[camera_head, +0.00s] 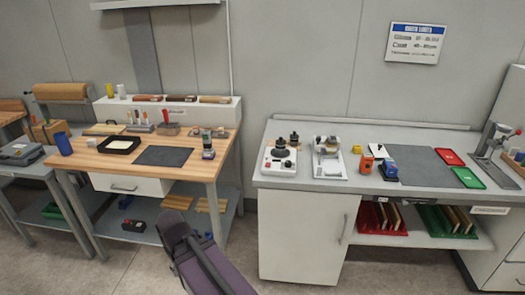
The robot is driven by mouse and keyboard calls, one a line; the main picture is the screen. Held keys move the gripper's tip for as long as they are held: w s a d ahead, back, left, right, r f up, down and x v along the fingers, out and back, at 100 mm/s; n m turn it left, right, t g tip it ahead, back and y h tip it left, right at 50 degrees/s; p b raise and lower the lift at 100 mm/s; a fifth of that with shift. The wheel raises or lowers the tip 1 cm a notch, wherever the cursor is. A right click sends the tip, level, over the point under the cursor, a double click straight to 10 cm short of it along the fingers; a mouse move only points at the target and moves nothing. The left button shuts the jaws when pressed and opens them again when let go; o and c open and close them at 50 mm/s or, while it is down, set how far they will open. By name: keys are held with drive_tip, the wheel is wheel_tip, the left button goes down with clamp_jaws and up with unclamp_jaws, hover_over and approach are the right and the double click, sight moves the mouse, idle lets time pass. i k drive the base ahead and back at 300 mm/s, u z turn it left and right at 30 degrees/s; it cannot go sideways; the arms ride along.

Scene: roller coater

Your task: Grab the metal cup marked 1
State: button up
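I cannot make out a metal cup marked 1 in the head view. Small dark and metallic parts stand on two white-based devices, the left one (280,154) and the right one (328,160), on the grey counter (420,190). They are too small to read any marking. A dark, purplish part of my own arm rises from the bottom edge, left of the middle, in front of the gap between the two benches. No gripper fingers show.
A wooden bench (200,170) at left holds a black tray (119,145) and a dark mat (164,156). Floor is open between the benches.

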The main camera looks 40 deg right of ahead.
sight(280, 149)
drive_tip(key=u, duration=0.3)
drive_tip(key=k, duration=1)
drive_tip(key=z, duration=1.3)
drive_tip(key=i, duration=1)
drive_tip(key=u, duration=0.05)
